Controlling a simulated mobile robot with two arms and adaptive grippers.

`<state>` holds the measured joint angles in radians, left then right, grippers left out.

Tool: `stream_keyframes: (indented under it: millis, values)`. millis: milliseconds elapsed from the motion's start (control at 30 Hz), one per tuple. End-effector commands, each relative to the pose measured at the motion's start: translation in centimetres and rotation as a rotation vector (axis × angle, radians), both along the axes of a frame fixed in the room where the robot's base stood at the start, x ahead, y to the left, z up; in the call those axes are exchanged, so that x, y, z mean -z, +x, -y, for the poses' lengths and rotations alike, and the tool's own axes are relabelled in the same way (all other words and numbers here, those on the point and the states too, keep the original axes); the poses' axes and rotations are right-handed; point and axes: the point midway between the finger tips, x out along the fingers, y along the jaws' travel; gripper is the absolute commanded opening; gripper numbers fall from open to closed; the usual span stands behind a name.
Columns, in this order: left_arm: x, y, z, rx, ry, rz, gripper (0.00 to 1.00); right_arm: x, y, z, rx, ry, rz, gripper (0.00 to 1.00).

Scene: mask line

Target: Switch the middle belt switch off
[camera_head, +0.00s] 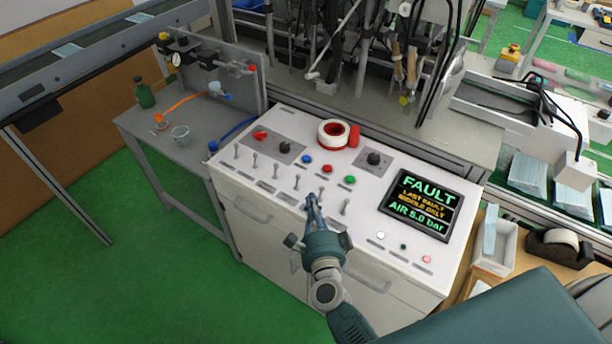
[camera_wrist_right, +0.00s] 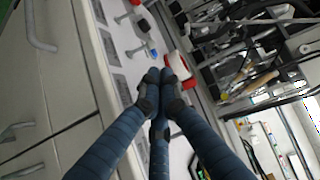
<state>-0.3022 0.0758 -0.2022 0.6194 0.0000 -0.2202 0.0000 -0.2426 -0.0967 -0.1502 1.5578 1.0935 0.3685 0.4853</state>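The white control panel (camera_head: 300,228) carries a row of metal toggle switches along its front. Toggles show at the left (camera_head: 254,160), near the middle (camera_head: 296,182) and to the right of my gripper (camera_head: 345,206). The labels under them are too small to read, so I cannot tell which is the middle belt switch. My right gripper (camera_head: 313,200) is over the row between these last two, and hides part of it. In the right wrist view its blue fingers (camera_wrist_right: 161,78) meet at the tips; whether they touch a toggle is hidden. My left gripper is not in view.
The panel's screen (camera_head: 420,203) reads FAULT, last fault middle belt, air 5.0 bar. Coloured buttons (camera_head: 327,168), dark knobs (camera_head: 374,158) and a red-and-white tape roll (camera_head: 333,133) lie behind the toggles. A grey side table (camera_head: 190,150) stands at the left.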

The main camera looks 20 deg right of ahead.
Motion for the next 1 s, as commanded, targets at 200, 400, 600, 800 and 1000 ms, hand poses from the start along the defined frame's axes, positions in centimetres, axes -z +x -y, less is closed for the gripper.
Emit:
stream_keyframes:
  millis: [200,400,600,800,1000]
  values:
    - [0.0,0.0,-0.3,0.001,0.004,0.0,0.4,0.1,0.0,0.2,0.011,0.009,0.002,0.0]
    - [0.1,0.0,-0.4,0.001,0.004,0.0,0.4,0.1,0.3,0.2,0.01,0.008,0.002,0.0]
    - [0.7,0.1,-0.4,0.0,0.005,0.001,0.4,0.4,3.0,0.8,0.01,0.007,0.004,0.0]
    - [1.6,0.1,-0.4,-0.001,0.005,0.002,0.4,0.9,6.6,1.5,0.01,0.006,0.004,0.0]
    - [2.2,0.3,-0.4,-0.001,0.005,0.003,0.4,1.1,9.0,2.0,0.009,0.007,0.002,0.0]
